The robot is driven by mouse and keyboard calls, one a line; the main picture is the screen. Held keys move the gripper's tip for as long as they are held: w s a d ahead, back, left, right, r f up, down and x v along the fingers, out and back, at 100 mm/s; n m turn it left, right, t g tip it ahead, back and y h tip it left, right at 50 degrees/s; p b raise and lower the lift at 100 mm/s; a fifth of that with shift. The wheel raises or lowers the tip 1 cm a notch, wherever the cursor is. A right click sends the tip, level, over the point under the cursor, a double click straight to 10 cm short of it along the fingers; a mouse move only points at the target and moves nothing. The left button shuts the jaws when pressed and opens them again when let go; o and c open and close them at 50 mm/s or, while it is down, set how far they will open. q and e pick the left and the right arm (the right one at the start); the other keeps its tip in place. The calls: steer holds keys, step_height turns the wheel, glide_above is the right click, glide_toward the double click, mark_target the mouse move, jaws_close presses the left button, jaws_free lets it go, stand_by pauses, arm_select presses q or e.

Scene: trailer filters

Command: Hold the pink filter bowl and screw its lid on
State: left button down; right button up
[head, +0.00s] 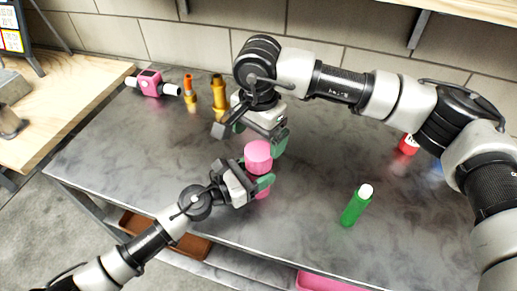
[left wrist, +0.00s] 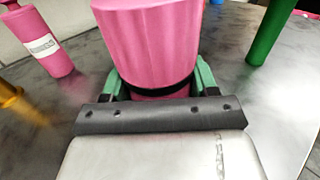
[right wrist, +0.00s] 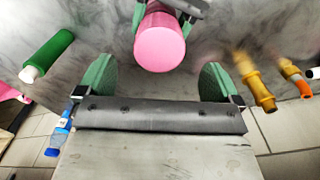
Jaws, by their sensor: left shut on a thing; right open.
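The pink filter bowl and lid show as one upright pink stack (head: 258,155) near the middle of the table. In the left wrist view a wide pink cylinder (left wrist: 150,45) stands above a black ring, with more pink below it; I cannot tell how tightly the parts sit. My left gripper (head: 259,184) is shut on the lower part, its green fingers on either side. My right gripper (head: 260,135) is open and empty just above the stack, pointing down. In the right wrist view the round pink top (right wrist: 160,50) lies ahead, between the spread green fingers.
A green bottle (head: 355,206) with a white cap stands to the right. Two orange-yellow fittings (head: 219,96) and a pink filter housing (head: 151,84) stand back left. A red item (head: 408,144) is partly behind my right arm.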

steer(key=shift+r, duration=2.4)
arm_select(q)
steer(key=shift+c, duration=1)
jaws_free()
steer(key=b+v, duration=0.1)
steer(key=v, duration=0.4)
steer(key=b+v, duration=0.2)
steer(key=v, duration=0.3)
steer(key=shift+f+b, duration=0.25)
steer(key=shift+b, duration=0.05)
arm_select(e)
step_height(320, 180, down, 4)
steer(key=shift+r, duration=0.2)
arm_select(q)
steer(key=shift+s+a+r, duration=0.2)
steer(key=shift+a, duration=0.15)
arm_select(e)
steer(key=shift+f, duration=0.1)
